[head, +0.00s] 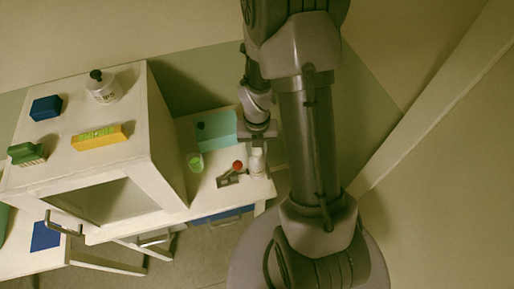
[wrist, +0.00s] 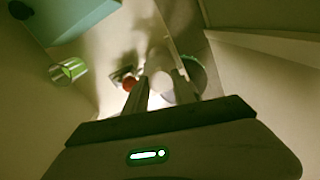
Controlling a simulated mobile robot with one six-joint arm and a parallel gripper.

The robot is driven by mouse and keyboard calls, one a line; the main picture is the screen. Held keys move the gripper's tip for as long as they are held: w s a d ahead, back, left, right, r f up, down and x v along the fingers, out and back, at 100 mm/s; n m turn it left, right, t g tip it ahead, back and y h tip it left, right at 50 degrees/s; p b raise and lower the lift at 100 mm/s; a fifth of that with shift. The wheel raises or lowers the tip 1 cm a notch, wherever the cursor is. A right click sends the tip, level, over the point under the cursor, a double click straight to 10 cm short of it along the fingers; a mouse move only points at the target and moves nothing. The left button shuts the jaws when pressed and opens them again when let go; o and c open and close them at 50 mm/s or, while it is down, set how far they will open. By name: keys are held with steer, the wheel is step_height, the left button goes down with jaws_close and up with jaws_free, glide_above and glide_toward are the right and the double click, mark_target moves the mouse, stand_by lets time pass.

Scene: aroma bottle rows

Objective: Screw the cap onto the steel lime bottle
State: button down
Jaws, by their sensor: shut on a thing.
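A pale, light-grey bottle (head: 257,164) stands upright on the lower counter near its right edge in the head view. My gripper (head: 258,144) is directly over its top, pointing down. In the wrist view my gripper's two fingers (wrist: 160,88) are close around a small pale thing, which looks like the cap; its outline is washed out by glare. The fingers and the tilt of the view hide the bottle's neck. I cannot tell whether the cap touches the bottle or how it sits on the thread.
A red round thing (head: 238,165) on a grey part (head: 229,179) lies just left of the bottle. A green cup (head: 195,162) and a teal box (head: 216,129) are further left. A tall white cabinet (head: 160,140) carries a black-capped bottle (head: 104,92) and a yellow block (head: 98,138).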

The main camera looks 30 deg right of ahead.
steer(key=m+b, duration=0.1)
steer(key=m, duration=0.2)
steer(key=shift+f+m, duration=0.15)
steer(key=shift+m, duration=0.15)
steer(key=m+b, duration=0.1)
steer(key=m, duration=0.5)
steer(key=shift+m+b, duration=0.3)
steer(key=m+b, duration=0.1)
steer(key=m, duration=0.7)
steer(key=shift+b, duration=0.4)
steer(key=c, duration=1.1)
jaws_free()
steer(key=shift+c, duration=0.2)
